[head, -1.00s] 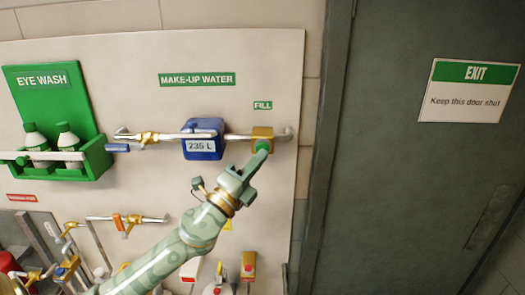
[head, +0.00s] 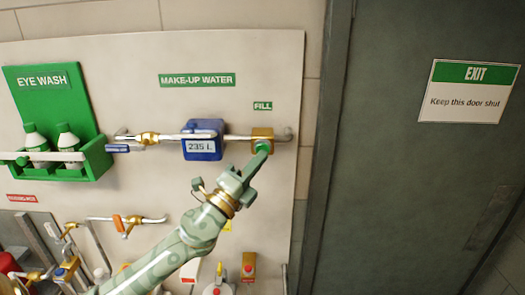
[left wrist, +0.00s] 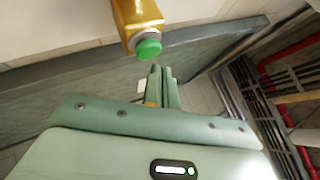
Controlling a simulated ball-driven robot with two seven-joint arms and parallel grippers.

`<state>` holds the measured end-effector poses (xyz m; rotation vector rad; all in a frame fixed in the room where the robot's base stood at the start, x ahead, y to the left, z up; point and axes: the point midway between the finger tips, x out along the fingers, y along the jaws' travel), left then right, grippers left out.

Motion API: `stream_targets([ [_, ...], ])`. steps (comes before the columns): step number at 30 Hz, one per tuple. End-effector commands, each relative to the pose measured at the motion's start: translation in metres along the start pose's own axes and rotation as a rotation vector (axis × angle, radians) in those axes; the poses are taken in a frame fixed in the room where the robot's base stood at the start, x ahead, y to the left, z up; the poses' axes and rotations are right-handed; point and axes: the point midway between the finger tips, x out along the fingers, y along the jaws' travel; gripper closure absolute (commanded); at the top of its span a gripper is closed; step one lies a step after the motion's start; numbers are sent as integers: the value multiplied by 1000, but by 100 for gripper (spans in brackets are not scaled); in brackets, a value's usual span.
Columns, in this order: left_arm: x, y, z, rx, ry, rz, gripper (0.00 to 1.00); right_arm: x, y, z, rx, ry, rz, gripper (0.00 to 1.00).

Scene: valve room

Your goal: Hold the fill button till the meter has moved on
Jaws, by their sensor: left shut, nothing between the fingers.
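The fill button (head: 263,146) is a round green button on a brass-coloured block (head: 261,133), under the green FILL label (head: 262,106). It also shows in the left wrist view (left wrist: 148,48), facing the fingers. The meter (head: 203,140) is a blue box on the same pipe, left of the button, and reads about 235 L. My left gripper (head: 261,157) is shut and empty, with its fingertips right at the button. In the left wrist view the fingertips (left wrist: 161,69) are just short of or against the button; I cannot tell if they touch. My right gripper is out of view.
A green eye wash station (head: 60,165) with two bottles is at the left of the panel. More pipes and valves (head: 125,222) lie below, partly behind my left arm. A dark door (head: 430,180) with an exit sign (head: 468,91) is at the right.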

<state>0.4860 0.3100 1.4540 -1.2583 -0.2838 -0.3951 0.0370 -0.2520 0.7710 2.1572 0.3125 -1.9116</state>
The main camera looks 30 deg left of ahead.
Motion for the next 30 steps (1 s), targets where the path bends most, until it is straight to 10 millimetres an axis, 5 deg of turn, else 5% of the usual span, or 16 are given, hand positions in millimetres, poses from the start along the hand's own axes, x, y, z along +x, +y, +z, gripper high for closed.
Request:
stream_targets([
  [30, 6, 4, 4, -1, 0, 0, 100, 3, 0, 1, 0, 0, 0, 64],
])
